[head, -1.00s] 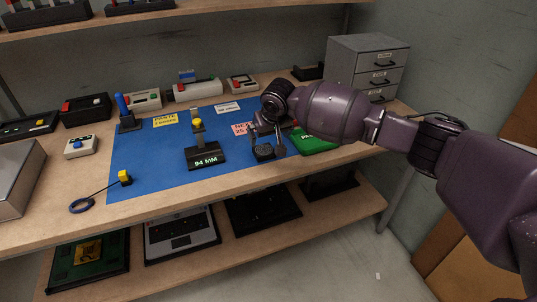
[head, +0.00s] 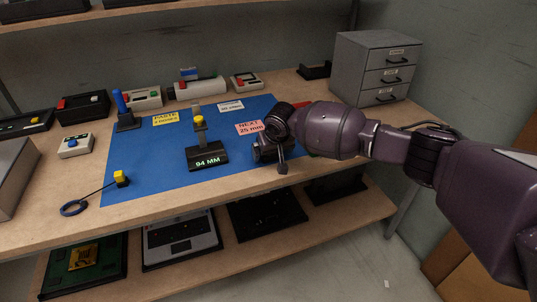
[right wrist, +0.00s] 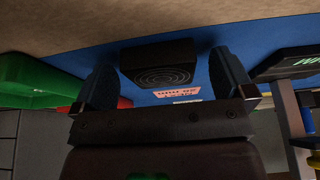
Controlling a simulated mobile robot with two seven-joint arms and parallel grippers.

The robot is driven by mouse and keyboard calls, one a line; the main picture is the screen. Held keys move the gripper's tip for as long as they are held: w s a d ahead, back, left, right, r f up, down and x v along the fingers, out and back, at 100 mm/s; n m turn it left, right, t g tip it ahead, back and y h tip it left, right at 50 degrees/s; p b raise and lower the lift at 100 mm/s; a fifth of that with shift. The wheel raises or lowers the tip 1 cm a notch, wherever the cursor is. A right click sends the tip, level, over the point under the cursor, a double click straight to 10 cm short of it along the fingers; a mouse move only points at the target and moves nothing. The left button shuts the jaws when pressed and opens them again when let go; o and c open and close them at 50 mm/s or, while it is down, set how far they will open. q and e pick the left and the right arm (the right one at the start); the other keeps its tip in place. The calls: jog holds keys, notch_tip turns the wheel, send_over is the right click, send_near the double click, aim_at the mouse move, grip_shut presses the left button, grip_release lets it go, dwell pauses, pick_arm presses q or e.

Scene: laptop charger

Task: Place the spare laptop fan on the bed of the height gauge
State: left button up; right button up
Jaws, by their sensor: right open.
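The spare laptop fan, a black block with a round ringed grille (right wrist: 160,65), lies on the blue mat. In the right wrist view it sits between the two fingertips of my right gripper (right wrist: 163,82), with a gap on each side. In the head view my right gripper (head: 270,158) is low over the mat and largely covers the fan. The height gauge (head: 207,158) stands left of it, a black base reading 94 MM with a grey post and yellow knob. Part of the gauge also shows at the right edge of the wrist view (right wrist: 285,62). My left gripper is out of view.
A pink 25 mm card (head: 248,128) and a yellow paste card (head: 165,119) lie on the blue mat (head: 150,170). A green tray (right wrist: 40,75) is close beside my right gripper in the wrist view. A grey drawer cabinet (head: 375,65) stands at the back right.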

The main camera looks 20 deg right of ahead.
jog(key=shift+w, duration=0.1)
jog(key=c, duration=1.1)
